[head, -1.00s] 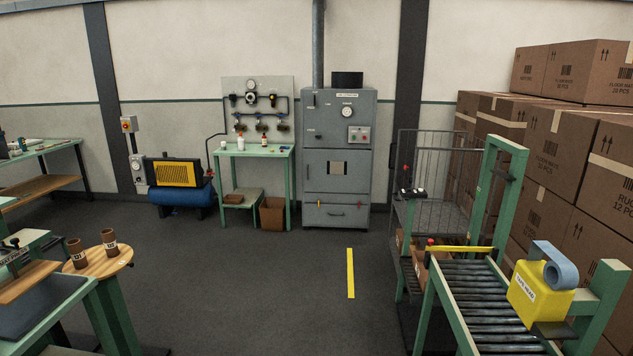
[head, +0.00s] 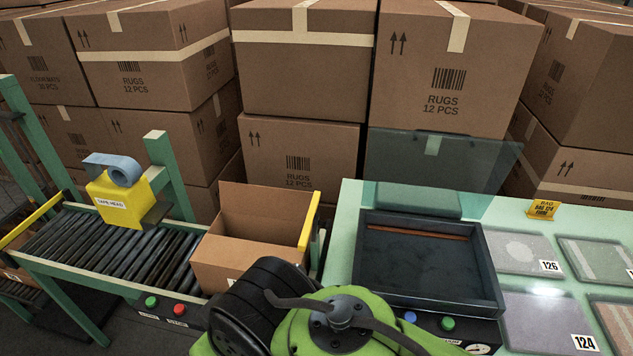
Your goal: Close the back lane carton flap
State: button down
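An open brown carton (head: 225,259) stands at the right end of the roller conveyor in the head view. Its far flap (head: 264,210) stands up, and the top is open. My green and black arm covers the carton's lower right part. My gripper is not in view; only arm links show at the bottom middle. I cannot tell whether this carton is in the back lane.
The yellow tape head (head: 121,202) with a blue roll sits over the rollers (head: 95,248), left of the carton. A yellow bar (head: 309,221) is at its right. A dark tray (head: 430,262) lies on the green table (head: 345,225). Stacked cartons (head: 300,85) fill the back.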

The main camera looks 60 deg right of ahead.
aim_at(287, 204)
jog(key=z, duration=1.4)
jog(key=i+j, duration=0.1)
jog(key=j, duration=0.35)
jog(key=i+j+z, duration=0.15)
jog(key=j, duration=0.7)
